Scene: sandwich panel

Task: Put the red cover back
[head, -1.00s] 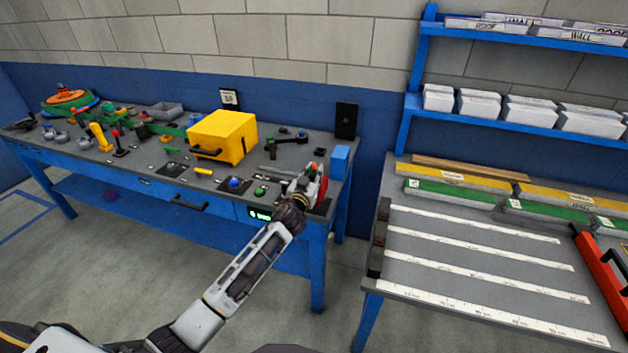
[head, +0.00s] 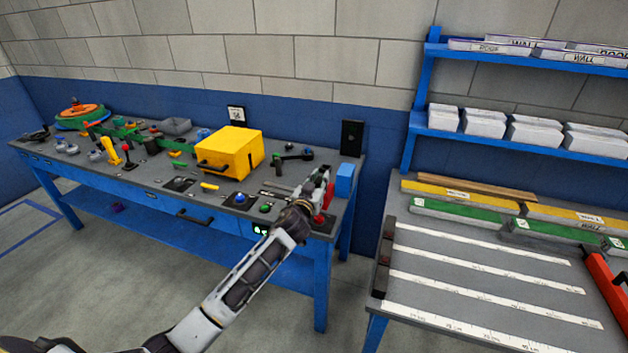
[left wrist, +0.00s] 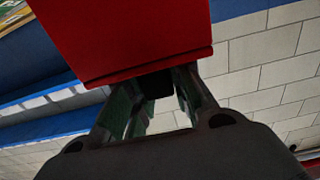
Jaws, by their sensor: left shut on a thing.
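The red cover (left wrist: 130,35) fills the upper middle of the left wrist view, between the fingertips of my left gripper (left wrist: 155,85). In the head view, my left gripper (head: 322,178) is over the right front corner of the blue workbench, shut on the cover. Only a small part of the cover (head: 329,194) shows there, beside the gripper. A dark plate (head: 325,225) lies on the bench top below the gripper, partly hidden by it. I cannot tell whether the cover touches the plate. My right gripper is not in view.
A blue block (head: 344,180) stands close right of the gripper. A green button (head: 266,208), a blue dome button (head: 240,198) and a yellow box (head: 231,153) are to its left. A second table (head: 480,265) with rulers stands to the right, across a gap.

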